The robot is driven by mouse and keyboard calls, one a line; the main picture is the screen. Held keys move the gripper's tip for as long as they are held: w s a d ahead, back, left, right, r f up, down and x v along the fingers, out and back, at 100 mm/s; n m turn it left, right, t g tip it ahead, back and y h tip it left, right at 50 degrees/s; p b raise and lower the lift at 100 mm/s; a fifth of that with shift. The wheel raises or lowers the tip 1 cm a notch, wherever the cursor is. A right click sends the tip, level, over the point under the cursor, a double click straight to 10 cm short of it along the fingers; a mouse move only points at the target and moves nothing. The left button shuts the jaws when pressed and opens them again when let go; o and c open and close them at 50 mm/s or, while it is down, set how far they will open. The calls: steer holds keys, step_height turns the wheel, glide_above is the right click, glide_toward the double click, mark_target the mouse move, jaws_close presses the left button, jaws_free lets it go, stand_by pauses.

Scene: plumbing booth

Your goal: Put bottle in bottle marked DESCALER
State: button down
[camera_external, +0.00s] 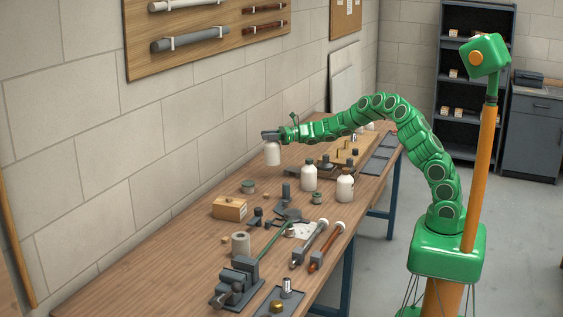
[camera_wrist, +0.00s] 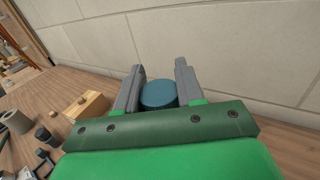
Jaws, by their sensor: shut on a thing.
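My gripper (camera_external: 271,135) is shut on a white bottle (camera_external: 273,153) and holds it upright above the bench, near the wall. In the wrist view, the bottle's blue-grey cap (camera_wrist: 158,95) shows between the two grey fingers of my gripper (camera_wrist: 160,88).
A wooden workbench (camera_external: 150,262) runs along the block wall. A wooden box (camera_external: 229,208), a pale roll (camera_external: 241,244), a vise (camera_external: 238,280) and two pipe-like tools (camera_external: 317,245) lie nearer the front. Bare bench lies along the wall at left.

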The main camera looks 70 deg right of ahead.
steer(key=s+d+r, duration=0.4)
steer(key=s+r, duration=0.6)
steer(key=s, duration=0.4)
steer(key=s+a+r+n+y, duration=0.15)
steer(key=s+r, duration=0.25)
steer(key=s, duration=0.4)
steer(key=s+a+r+m, duration=0.1)
steer(key=s+a+r, duration=0.25)
steer(key=s, duration=0.55)
steer(key=w+d+f, duration=0.2)
steer(key=w+f, duration=1.1)
steer(key=shift+w+d+g, duration=0.35)
steer(key=shift+w+g, duration=0.05)
steer(key=shift+n, duration=0.25)
steer(key=c, duration=0.7)
jaws_free()
steer(key=shift+f, duration=0.15)
